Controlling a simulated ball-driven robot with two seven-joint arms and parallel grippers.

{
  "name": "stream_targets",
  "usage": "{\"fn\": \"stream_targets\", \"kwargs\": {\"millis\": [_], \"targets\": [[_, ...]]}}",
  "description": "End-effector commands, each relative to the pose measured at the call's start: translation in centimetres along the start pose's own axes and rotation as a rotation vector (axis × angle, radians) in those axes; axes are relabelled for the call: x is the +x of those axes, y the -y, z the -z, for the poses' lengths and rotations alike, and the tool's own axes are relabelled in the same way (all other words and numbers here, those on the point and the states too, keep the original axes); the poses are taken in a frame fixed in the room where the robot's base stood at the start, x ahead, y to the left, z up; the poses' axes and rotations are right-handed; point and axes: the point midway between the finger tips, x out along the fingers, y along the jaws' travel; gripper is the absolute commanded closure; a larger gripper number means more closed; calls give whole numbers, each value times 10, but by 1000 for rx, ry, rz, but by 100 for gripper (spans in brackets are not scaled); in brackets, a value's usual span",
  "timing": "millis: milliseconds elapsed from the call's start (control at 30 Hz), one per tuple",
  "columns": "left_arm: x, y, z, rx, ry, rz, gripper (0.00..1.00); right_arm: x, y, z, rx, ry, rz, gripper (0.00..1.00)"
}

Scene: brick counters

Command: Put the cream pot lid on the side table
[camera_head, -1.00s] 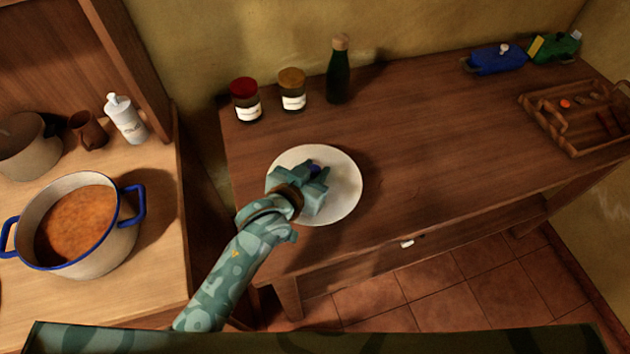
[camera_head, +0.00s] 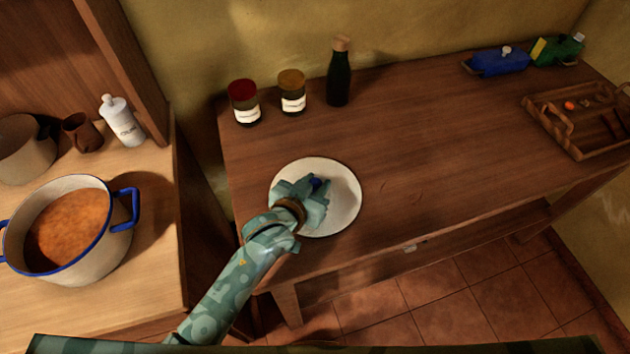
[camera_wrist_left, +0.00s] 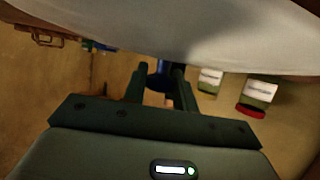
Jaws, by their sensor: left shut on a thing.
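The cream pot lid (camera_head: 342,205) is a round pale disc with a dark blue knob (camera_head: 317,183). In the head view it is at the left end of the dark wooden side table (camera_head: 420,180). My left gripper (camera_head: 314,192) is over the lid, shut on its knob. In the left wrist view the lid (camera_wrist_left: 200,30) fills the top, with the knob (camera_wrist_left: 160,78) between the fingers. I cannot tell whether the lid's underside touches the tabletop. My right gripper is not in view.
Two jars (camera_head: 244,103) (camera_head: 292,92) and a dark green bottle (camera_head: 339,75) stand behind the lid. A blue dish (camera_head: 498,62) and a wooden tray (camera_head: 575,120) are at the right. A cream pot (camera_head: 95,250) of orange soup stands on the left counter. The table's middle is clear.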

Motion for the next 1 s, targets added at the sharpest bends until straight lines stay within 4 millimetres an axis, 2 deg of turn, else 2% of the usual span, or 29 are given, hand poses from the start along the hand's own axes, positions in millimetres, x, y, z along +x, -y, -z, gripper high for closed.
{"fn": "stream_targets", "kwargs": {"millis": [133, 167, 200, 233, 500, 667, 1000], "targets": [[1, 0, -1, -1, -2, 0, 100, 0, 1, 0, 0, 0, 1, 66], [1, 0, -2, -1, 0, 0, 67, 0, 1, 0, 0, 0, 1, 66], [1, 0, -2, -1, 0, 0, 55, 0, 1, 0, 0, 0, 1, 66], [1, 0, -2, -1, 0, 0, 50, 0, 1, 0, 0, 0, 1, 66], [0, 0, -1, -1, -1, 0, 50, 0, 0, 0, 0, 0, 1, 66], [-8, 0, 12, -1, -1, 0, 50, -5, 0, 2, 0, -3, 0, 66], [-90, 0, 12, 0, 0, 1, 50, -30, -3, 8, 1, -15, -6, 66]]}}
